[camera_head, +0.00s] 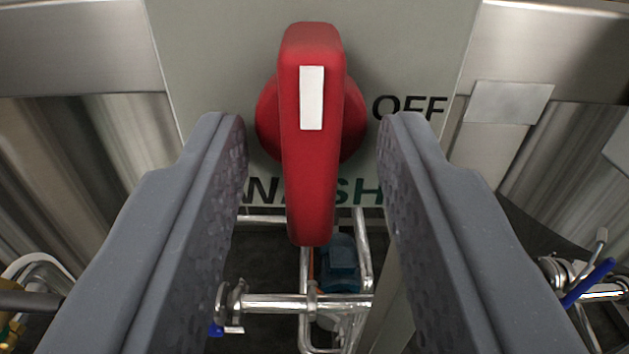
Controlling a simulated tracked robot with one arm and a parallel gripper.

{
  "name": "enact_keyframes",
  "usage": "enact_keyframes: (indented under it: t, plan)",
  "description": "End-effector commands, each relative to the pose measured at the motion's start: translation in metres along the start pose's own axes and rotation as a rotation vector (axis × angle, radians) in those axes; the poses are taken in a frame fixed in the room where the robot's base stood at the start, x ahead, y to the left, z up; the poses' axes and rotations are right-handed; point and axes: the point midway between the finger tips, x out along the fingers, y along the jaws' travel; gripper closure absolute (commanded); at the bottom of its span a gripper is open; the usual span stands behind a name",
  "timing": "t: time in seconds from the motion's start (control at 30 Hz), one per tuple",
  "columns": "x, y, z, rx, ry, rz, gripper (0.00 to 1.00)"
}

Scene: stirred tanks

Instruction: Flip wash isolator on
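The wash isolator is a red rotary handle (310,190) with a white mark at its upper end, on a grey panel (215,50). The handle stands upright in the picture. "OFF" is printed to its right, and lettering ending in "SH" shows partly behind the handle below. My gripper (313,130) is open, with one grey finger on each side of the handle. There are visible gaps between the handle and both fingers, and neither appears to touch it. The left finger hides part of the panel where other lettering may be.
Steel tank walls and rails (75,50) flank the panel on both sides. Below are steel pipes (275,302), a blue motor-like unit (338,262) and a blue-handled valve (588,283) at the right. A blank metal plate (508,102) is right of the panel.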

Motion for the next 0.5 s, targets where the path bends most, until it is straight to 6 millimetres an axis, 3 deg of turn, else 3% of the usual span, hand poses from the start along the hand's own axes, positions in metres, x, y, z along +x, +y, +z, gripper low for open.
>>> enact_keyframes:
  t: [0.17, 0.5]
  plan:
    - [-0.01, -0.001, -0.001, -0.001, 0.001, 0.0, 0.66]
    - [-0.057, -0.001, -0.001, -0.001, 0.002, -0.002, 0.66]
